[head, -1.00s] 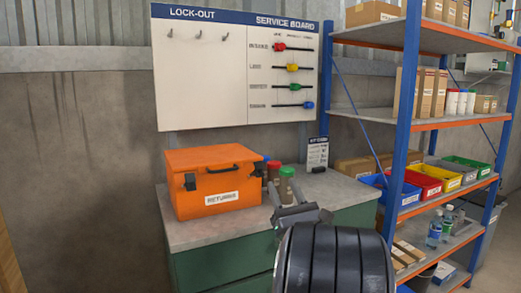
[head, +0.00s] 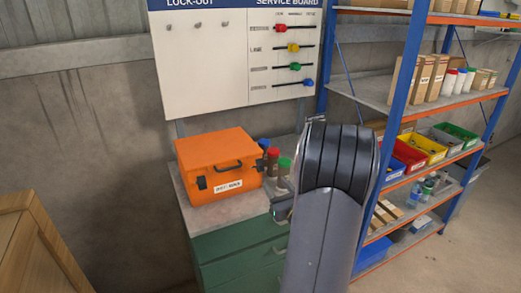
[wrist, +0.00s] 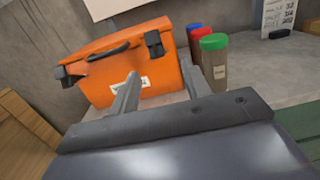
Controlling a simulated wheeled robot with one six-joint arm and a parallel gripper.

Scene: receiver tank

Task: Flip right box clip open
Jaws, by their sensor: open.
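The orange box (head: 215,168) stands on the bench, lid down, with a black handle and a white label on its front. In the wrist view the box (wrist: 115,75) has its right clip (wrist: 154,44) at the upper right of the front and its left clip (wrist: 66,76) at the left. Both clips are black; I cannot tell if the right one is latched. My gripper (wrist: 164,82) is open and empty, its fingers pointing toward the box's right part, apart from the right clip. In the head view my arm hides most of the gripper.
Jars with blue, red (head: 273,158) and green (wrist: 213,60) caps stand close to the box's right side. The bench top (head: 190,199) is over green drawers. A shelf rack (head: 395,120) stands right, a wooden crate (head: 35,250) left. A board (head: 240,60) hangs behind.

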